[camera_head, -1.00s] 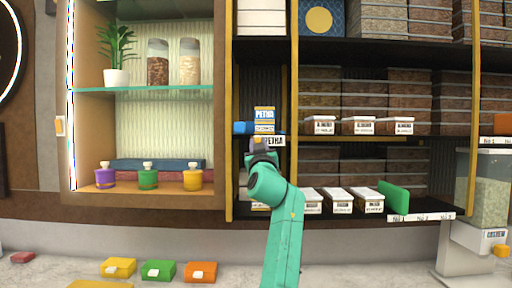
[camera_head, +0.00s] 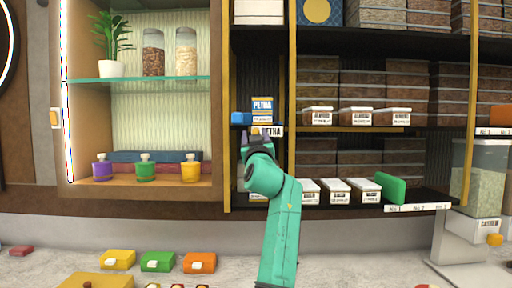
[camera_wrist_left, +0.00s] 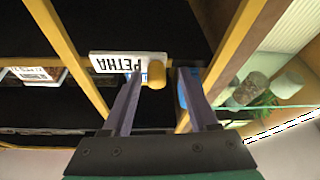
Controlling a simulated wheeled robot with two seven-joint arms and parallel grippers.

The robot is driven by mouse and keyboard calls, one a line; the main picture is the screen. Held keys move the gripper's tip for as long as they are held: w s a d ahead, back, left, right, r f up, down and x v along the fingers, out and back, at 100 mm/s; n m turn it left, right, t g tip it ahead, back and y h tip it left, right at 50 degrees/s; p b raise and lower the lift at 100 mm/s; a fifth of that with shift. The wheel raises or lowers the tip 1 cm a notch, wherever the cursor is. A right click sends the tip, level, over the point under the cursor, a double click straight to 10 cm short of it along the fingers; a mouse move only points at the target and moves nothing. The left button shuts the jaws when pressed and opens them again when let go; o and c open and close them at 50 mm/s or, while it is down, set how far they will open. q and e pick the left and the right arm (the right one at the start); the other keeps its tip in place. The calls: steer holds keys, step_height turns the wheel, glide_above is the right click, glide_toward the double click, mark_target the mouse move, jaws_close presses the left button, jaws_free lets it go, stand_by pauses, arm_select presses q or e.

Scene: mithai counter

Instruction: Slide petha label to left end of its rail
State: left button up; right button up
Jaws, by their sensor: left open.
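The petha label (camera_head: 271,131) is a white tag with dark lettering under the small shelf, below a blue and orange PETHA box (camera_head: 262,106). It shows upside down in the left wrist view (camera_wrist_left: 118,62), with a yellow knob (camera_wrist_left: 156,74) at its right end there. My left gripper (camera_head: 257,138) is up at the label's left end in the head view. In the left wrist view my left gripper (camera_wrist_left: 161,76) is open, its two fingers either side of the knob with a gap visible. The rail itself is hard to make out. My right gripper is not in view.
A blue block (camera_head: 240,118) lies left of the PETHA box. A yellow upright (camera_head: 227,110) stands to the left and another (camera_head: 291,75) to the right. White-fronted boxes (camera_head: 358,117) line the shelf to the right. Coloured boxes (camera_head: 158,261) lie on the counter below.

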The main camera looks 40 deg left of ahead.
arm_select(q)
steer(key=b+v, duration=0.7)
steer(key=v, duration=0.7)
steer(key=shift+a, duration=0.2)
steer(key=shift+s, duration=0.1)
steer(key=shift+f, duration=0.15)
